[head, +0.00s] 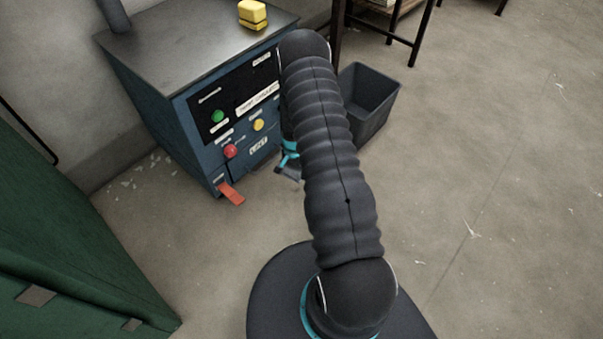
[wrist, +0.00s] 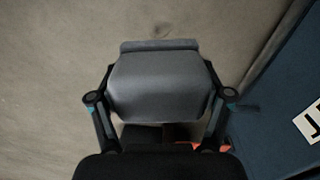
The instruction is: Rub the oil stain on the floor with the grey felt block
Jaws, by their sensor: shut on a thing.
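The grey felt block (wrist: 158,72) fills the middle of the wrist view, with a thin lip along its far edge. My gripper (wrist: 159,90) is shut on it, one finger against each side. In the head view my gripper (head: 289,165) shows only partly, low beside the blue machine's front, behind my dark arm. I cannot make out the block clearly there. The floor shows beyond the block in the wrist view.
A blue machine (head: 170,110) with buttons and a red pedal (head: 231,193) stands close left of my gripper. A yellow block (head: 252,14) lies on its top. A dark bin (head: 377,100) stands behind my arm. A green cabinet (head: 60,245) is at left. Floor at right is mostly clear.

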